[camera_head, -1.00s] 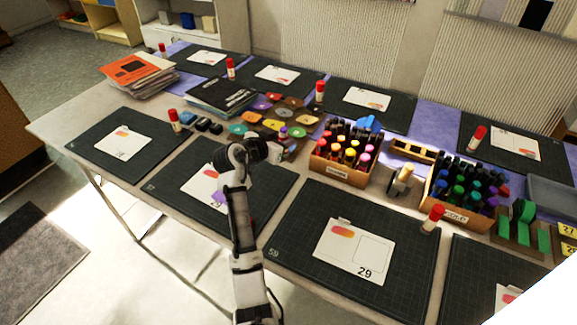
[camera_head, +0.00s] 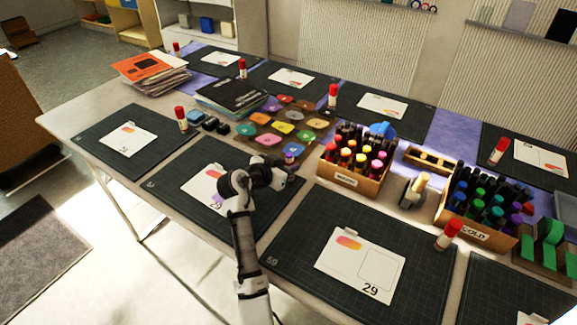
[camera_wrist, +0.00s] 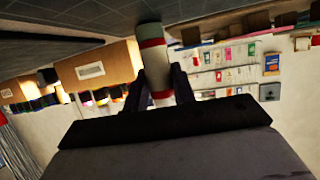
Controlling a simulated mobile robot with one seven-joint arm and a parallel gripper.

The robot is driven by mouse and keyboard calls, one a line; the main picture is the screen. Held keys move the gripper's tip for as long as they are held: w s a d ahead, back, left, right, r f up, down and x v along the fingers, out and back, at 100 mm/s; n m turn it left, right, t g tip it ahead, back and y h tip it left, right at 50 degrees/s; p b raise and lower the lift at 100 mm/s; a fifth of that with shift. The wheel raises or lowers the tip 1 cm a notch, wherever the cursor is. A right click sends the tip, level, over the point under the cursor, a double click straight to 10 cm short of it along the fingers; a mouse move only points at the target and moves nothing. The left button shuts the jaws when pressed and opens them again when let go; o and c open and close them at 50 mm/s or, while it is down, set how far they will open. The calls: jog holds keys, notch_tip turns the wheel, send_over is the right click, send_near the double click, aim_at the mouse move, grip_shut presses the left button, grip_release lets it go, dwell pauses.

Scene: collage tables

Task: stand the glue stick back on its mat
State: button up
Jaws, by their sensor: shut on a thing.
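My gripper (camera_wrist: 157,85) is shut on a glue stick (camera_wrist: 151,58), which looks pale with a red band and a greenish band in the wrist view. In the head view my gripper (camera_head: 285,178) is over the far right corner of the middle front mat (camera_head: 205,213), and the held stick is hidden there. This dark mat bears a white card (camera_head: 202,184). In the wrist view the far end of the stick is close to a dark surface; I cannot tell if they touch.
Other red-capped glue sticks stand on neighbouring mats, one on the right front mat (camera_head: 448,234). A marker box (camera_head: 350,181) is just right of my gripper. A second marker box (camera_head: 474,235) stands farther right.

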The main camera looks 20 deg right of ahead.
jog(key=shift+f+b, duration=0.55)
jog(key=shift+f, duration=0.1)
jog(key=shift+s, duration=0.1)
grip_shut()
jog(key=o, duration=0.9)
grip_release()
jog(key=shift+f, duration=0.1)
